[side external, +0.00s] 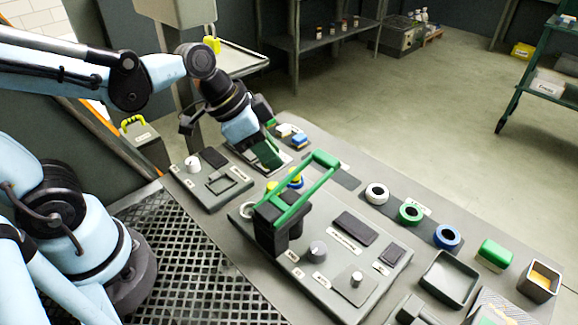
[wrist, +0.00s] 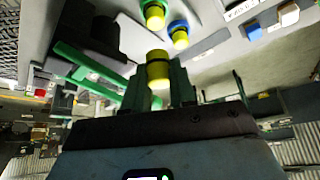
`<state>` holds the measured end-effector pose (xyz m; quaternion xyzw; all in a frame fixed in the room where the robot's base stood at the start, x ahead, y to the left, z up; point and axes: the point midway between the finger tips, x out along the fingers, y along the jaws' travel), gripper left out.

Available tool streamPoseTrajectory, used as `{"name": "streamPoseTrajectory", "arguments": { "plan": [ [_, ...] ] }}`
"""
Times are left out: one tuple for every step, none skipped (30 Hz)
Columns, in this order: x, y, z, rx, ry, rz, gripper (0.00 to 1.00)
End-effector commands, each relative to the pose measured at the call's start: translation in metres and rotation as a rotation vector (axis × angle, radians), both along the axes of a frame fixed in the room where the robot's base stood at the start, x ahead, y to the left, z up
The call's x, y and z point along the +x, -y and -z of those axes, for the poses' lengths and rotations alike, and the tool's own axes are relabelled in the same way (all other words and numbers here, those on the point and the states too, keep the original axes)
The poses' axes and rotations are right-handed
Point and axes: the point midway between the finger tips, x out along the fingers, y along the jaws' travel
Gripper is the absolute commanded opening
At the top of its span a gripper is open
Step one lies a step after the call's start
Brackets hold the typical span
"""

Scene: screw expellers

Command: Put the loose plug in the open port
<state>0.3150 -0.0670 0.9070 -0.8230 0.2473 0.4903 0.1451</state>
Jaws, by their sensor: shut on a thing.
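My gripper (side external: 266,156) hangs over the back part of the bench, left of the green lever. In the wrist view its green fingers (wrist: 158,72) are shut on a yellow plug (wrist: 158,66) with a dark band. The side view does not clearly show this held plug. Two other yellow-topped plugs stand seated on the panel: one with a green collar (wrist: 153,14) and one with a blue collar (wrist: 179,36). The blue-collared one also shows in the side view (side external: 295,178). A pale empty ring (side external: 247,210), which looks like an open port, sits at the panel's left edge.
A green lever (side external: 308,190) on a black block rises from the panel (side external: 335,290) close to the plugs. A smaller panel (side external: 208,200) with a knob lies to the left.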

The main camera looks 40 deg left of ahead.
Motion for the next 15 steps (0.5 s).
{"name": "streamPoseTrajectory", "arguments": {
  "plan": [
    [-0.012,-0.001,0.003,-0.002,0.002,0.022,0.00],
    [-0.018,0.000,0.005,-0.004,0.005,0.037,0.00],
    [-0.025,0.000,0.007,-0.004,0.007,0.055,0.00],
    [-0.030,0.000,0.009,-0.005,0.009,0.068,0.00],
    [-0.034,0.001,0.010,-0.007,0.011,0.080,0.00],
    [-0.040,0.001,0.012,-0.008,0.013,0.094,0.00],
    [-0.043,0.001,0.014,-0.009,0.014,0.103,0.00],
    [-0.046,0.001,0.015,-0.009,0.016,0.111,0.00],
    [-0.049,0.002,0.016,-0.011,0.017,0.120,0.00],
    [-0.051,0.002,0.017,-0.011,0.018,0.125,0.00],
    [-0.052,0.002,0.017,-0.012,0.019,0.129,0.00],
    [-0.054,0.002,0.018,-0.012,0.020,0.134,0.00],
    [-0.054,0.002,0.019,-0.012,0.020,0.137,0.00],
    [-0.055,0.002,0.020,-0.013,0.021,0.138,0.00],
    [-0.055,0.002,0.022,-0.012,0.021,0.139,0.00]
  ]
}}
